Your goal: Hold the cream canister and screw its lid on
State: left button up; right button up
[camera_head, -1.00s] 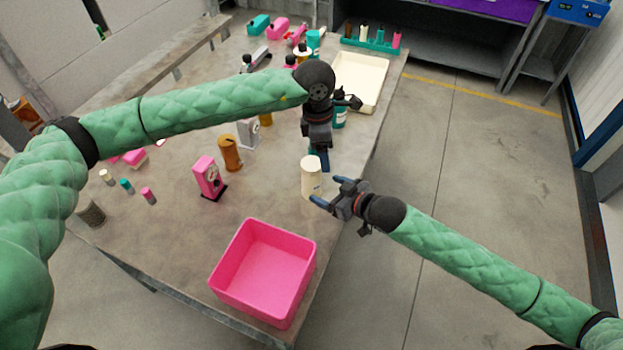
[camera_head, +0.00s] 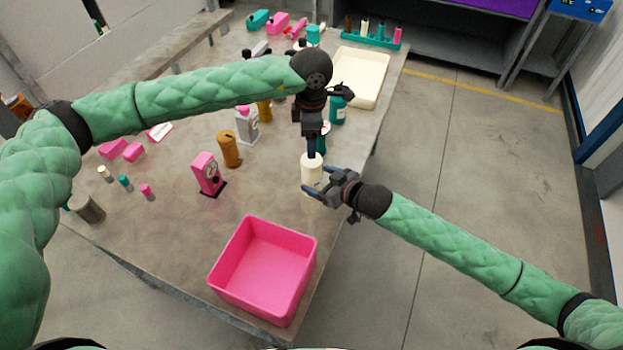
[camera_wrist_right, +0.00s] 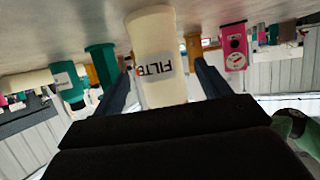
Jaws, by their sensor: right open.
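The cream canister (camera_head: 309,173) stands upright on the table near its right edge. In the right wrist view the canister (camera_wrist_right: 158,60) appears inverted, with dark "FILTE" lettering, between the two fingers of my right gripper (camera_wrist_right: 163,92). My right gripper (camera_head: 318,182) is open, with its fingers on either side of the canister's body. My left gripper (camera_head: 313,150) points down right at the canister's top; its fingers overlap in the head view, so their opening is unclear. The canister's lid cannot be made out separately; the left gripper partly hides the top.
A pink bin (camera_head: 263,270) stands at the table's front. A pink gauge box (camera_head: 207,174), an orange cylinder (camera_head: 229,149) and a grey-white bottle (camera_head: 247,126) stand left of the canister. Teal bottles (camera_head: 337,108) stand behind it, near a cream tray (camera_head: 376,78).

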aim_at(319, 180)
jog(key=shift+x, duration=1.85)
grip_shut()
pick_arm(q)
jog(key=shift+f, duration=0.1)
jog(key=n, duration=1.8)
